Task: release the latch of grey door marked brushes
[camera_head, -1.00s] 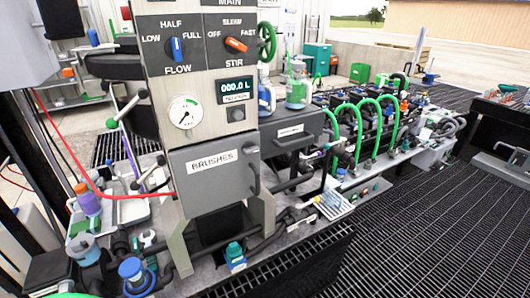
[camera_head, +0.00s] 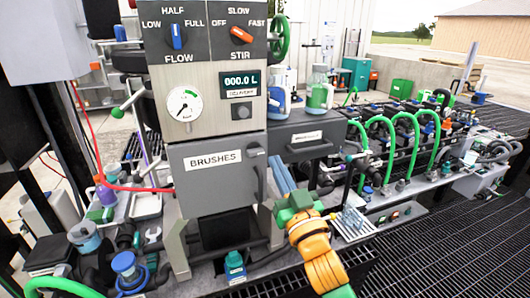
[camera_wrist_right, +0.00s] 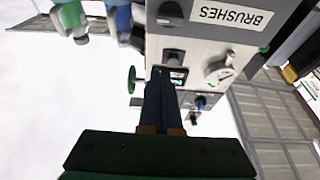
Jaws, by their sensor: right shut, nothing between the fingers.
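The grey door marked BRUSHES (camera_head: 212,176) is shut, on the front of the control panel. A small grey latch (camera_head: 254,149) is at its upper right, above a dark vertical handle (camera_head: 260,182). My right gripper (camera_head: 280,167), with blue fingers and a green and yellow wrist, is just right of the handle, shut and empty, pointing up and left. I see no contact. My left gripper is not in view.
A dark grey drawer (camera_head: 305,137) is right of the door, with two bottles (camera_head: 319,92) above it. Green hoses (camera_head: 401,135) arch further right. A red cable (camera_head: 135,188) runs at the left. The grating floor (camera_head: 450,240) at right is clear.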

